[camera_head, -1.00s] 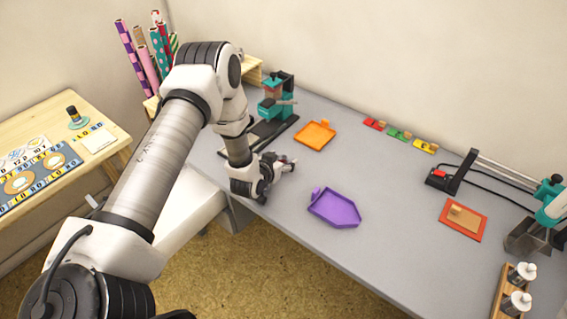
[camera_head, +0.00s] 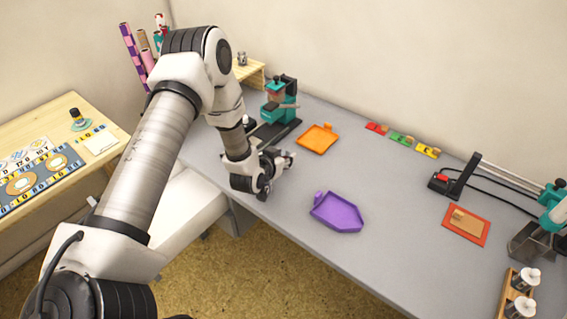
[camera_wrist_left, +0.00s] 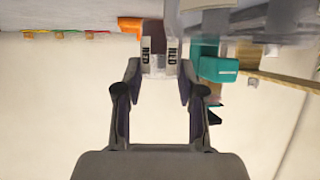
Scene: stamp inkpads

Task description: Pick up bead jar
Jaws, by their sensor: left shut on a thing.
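My left gripper (camera_head: 284,160) is over the near left part of the grey table, left of and beyond the purple tray. In the left wrist view its two fingers are shut on a small, pale, see-through thing (camera_wrist_left: 158,65), which looks like the bead jar. Its contents are not clear there. In the head view the fingers mostly hide it.
The purple tray (camera_head: 325,222), orange tray (camera_head: 308,141) and green press (camera_head: 280,101) are near the gripper. A small jar (camera_head: 241,58) stands on the wooden shelf (camera_head: 252,76) behind my arm. The middle of the table (camera_head: 390,200) is clear.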

